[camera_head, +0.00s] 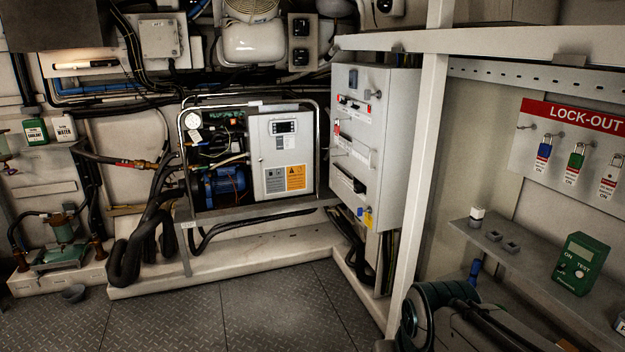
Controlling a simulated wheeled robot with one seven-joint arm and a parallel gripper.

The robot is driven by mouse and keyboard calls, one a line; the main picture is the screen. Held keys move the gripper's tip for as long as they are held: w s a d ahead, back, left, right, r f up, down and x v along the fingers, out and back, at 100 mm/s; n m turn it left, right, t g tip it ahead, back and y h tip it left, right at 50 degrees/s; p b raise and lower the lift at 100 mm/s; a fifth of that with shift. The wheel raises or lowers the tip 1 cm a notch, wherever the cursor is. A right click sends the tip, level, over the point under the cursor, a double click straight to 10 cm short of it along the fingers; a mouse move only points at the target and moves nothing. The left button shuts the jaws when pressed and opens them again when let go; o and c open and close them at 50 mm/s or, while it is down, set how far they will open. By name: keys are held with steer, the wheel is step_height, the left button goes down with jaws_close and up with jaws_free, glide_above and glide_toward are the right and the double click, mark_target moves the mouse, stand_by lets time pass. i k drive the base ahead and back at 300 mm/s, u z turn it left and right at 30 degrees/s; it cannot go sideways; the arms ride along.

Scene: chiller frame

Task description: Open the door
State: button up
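Two closed fronts that could be the door are in view. One is the light grey panel (269,184) of the chiller unit, with a small dark display at its top and an orange-and-white label low down. The other is the tall grey cabinet (372,204) to its right, with switches, a red label strip and a yellow tag on its front. Both look shut, and I cannot tell which one is meant. A dark, rounded part of my arm shows at the lower right. My gripper is not in view.
A white upright post (421,185) and a crossbeam stand right of the cabinet. A grey shelf (520,258) holds a green tester (581,264) below a lock-out board (575,150) with padlocks. Black hoses run below the chiller. The plated floor (250,315) in front is clear.

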mark_target(365, 159)
steer(key=i, duration=2.7)
steer(key=z, duration=0.1)
